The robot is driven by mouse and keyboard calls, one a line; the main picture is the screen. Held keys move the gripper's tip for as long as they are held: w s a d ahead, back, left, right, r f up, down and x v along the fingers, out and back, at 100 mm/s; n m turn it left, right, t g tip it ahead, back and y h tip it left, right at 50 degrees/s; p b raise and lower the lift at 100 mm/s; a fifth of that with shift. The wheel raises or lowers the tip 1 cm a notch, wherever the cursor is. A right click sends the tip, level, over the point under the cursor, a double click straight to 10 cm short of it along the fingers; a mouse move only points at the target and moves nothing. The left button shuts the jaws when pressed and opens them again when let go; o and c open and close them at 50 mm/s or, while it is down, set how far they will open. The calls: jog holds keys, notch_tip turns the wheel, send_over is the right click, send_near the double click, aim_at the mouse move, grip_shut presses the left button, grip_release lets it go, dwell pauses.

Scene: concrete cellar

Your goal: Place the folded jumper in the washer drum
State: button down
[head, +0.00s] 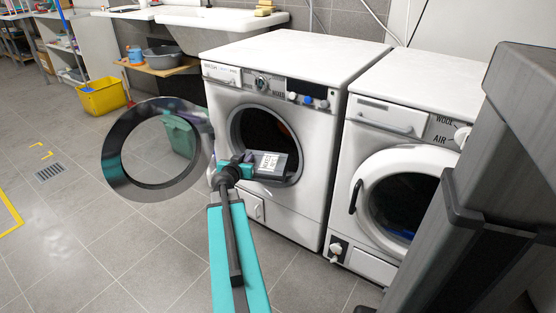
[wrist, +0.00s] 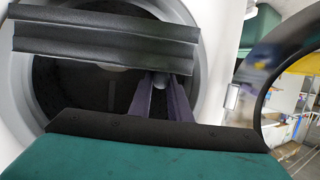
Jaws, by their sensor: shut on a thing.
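The washer (head: 225,130) stands with its round door (head: 112,150) swung wide open to the left. My gripper (head: 284,168) is at the lower part of the drum opening (head: 240,120). In the wrist view its two dark purple fingers (wrist: 163,80) are close together and point into the drum (wrist: 70,90). A charcoal, ridged thing that looks like the folded jumper (wrist: 100,38) lies across their far end, mostly to the left. Its lower parts and the exact grip are hard to see. In the head view I cannot tell the jumper apart from the gripper.
A second white machine (head: 385,160) with its door shut stands close on the right. A sink (head: 225,20), a grey basin (head: 163,57) and a yellow bin (head: 103,97) are at the back left. The tiled floor (head: 90,240) at the left front is clear.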

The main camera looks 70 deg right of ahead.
jog(key=s+d+f, duration=0.1)
jog(key=d, duration=1.4)
jog(key=shift+d+f, duration=0.2)
jog(key=shift+d, duration=0.1)
jog(key=shift+f, duration=0.1)
jog(key=shift+f+b, duration=0.95)
jog(key=shift+f, duration=0.7)
jog(key=shift+f+b, duration=0.6)
jog(key=shift+b, duration=0.45)
jog(key=c, duration=1.6)
grip_release()
jog(key=shift+c, duration=0.2)
jog(key=shift+r, duration=0.1)
